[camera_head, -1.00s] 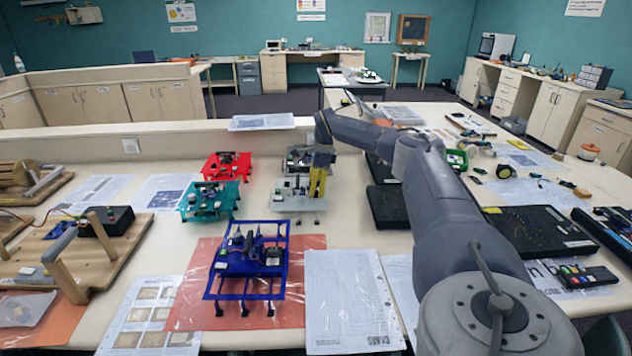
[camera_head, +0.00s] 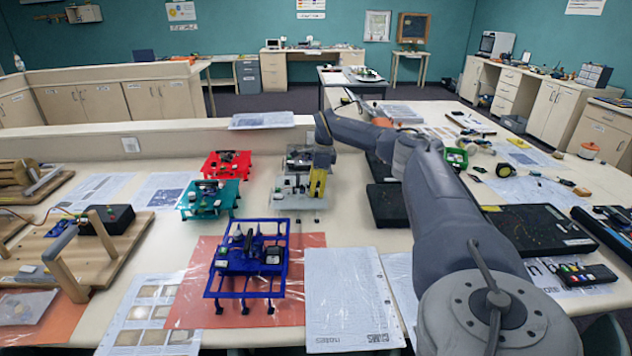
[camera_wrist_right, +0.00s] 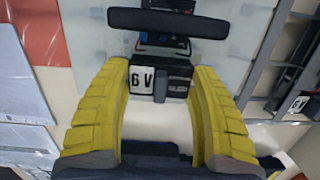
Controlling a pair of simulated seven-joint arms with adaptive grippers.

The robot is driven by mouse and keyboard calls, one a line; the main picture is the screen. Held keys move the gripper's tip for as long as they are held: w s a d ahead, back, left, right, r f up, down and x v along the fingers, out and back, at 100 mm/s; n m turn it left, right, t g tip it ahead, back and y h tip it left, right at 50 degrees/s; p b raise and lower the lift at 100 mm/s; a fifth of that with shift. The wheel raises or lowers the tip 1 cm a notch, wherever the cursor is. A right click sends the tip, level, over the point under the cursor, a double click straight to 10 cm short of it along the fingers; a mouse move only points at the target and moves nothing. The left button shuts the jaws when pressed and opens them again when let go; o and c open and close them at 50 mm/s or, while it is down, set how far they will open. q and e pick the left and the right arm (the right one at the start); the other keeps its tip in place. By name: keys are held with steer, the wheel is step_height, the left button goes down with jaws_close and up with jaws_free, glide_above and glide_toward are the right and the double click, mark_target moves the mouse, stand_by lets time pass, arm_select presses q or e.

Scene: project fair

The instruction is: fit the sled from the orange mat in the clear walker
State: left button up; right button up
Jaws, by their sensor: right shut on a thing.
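The clear walker (camera_head: 291,205) stands on the table right of the teal walker in the head view; its pale clear plate (camera_wrist_right: 245,25) shows in the wrist view. My right gripper (camera_head: 318,192) is at its right side, pointing down. In the wrist view its yellow fingers (camera_wrist_right: 160,80) are shut on the sled, whose black 6 V battery block (camera_wrist_right: 175,80) and black bar (camera_wrist_right: 167,23) show. The sled is over or in the clear walker; whether it is seated I cannot tell. The orange mat (camera_head: 190,290) lies in front, under a blue walker (camera_head: 245,260). My left gripper is out of view.
A teal walker (camera_head: 208,199) and a red walker (camera_head: 227,164) stand left of the clear one. A grey walker (camera_head: 299,158) stands just behind it. A black tray (camera_head: 388,205) lies close on the right. White sheets (camera_head: 350,295) cover the front.

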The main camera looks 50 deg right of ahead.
steer(key=shift+s+a+f, duration=0.15)
steer(key=shift+a+f, duration=0.05)
steer(key=shift+f, duration=0.3)
stand_by(0.4)
steer(key=shift+a+f, duration=0.1)
stand_by(0.8)
stand_by(0.9)
steer(key=shift+o, duration=0.3)
steer(key=shift+f, duration=0.15)
stand_by(1.8)
steer(key=o, duration=1.2)
steer(key=shift+d, duration=0.2)
steer(key=shift+w+d+r, duration=0.15)
steer(key=shift+w+r, duration=0.05)
steer(key=shift+r, duration=3.65)
